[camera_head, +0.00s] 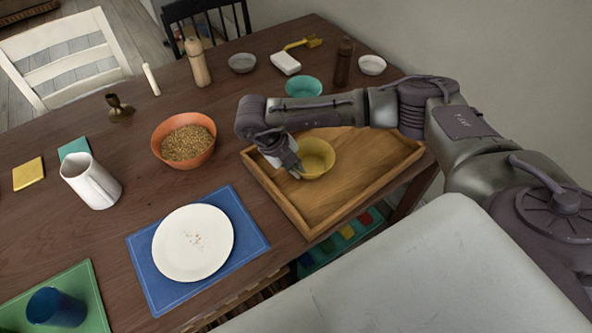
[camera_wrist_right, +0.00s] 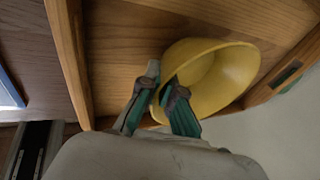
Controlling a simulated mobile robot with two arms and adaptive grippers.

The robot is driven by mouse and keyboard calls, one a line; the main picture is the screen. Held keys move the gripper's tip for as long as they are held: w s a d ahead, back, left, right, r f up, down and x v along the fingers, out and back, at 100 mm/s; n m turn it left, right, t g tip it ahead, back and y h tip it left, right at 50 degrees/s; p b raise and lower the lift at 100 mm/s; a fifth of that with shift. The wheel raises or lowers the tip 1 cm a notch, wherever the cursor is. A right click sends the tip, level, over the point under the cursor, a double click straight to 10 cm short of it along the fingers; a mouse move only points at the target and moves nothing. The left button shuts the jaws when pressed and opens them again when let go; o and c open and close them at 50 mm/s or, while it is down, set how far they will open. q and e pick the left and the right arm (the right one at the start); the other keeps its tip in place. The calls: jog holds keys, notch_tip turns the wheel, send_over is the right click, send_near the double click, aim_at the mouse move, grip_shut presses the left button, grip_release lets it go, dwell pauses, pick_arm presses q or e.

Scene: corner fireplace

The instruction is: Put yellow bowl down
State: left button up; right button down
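The yellow bowl (camera_head: 318,158) is over the left part of the wooden tray (camera_head: 345,192), at the table's right side. My right gripper (camera_head: 297,170) is at the bowl's left rim. In the right wrist view the yellow bowl (camera_wrist_right: 222,80) shows its open side, and the two fingers of the right gripper (camera_wrist_right: 163,92) are close together with the rim between them. Whether the bowl's base touches the tray floor cannot be told. My left gripper is out of view.
An orange bowl (camera_head: 185,141) of grain stands left of the tray. A white plate (camera_head: 193,243) lies on a blue placemat (camera_head: 146,262) nearer. A teal bowl (camera_head: 304,87) stands behind the tray. The tray's right part is clear.

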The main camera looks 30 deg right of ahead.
notch_tip(320, 180, down, 2)
jog(key=shift+f, duration=0.25)
jog(key=c, duration=1.3)
grip_release()
jog(key=shift+r, duration=0.1)
jog(key=shift+r, duration=0.35)
jog(key=b+v, duration=0.2)
jog(key=v, duration=0.9)
jog(key=shift+a+r, duration=0.2)
jog(key=shift+r, duration=0.1)
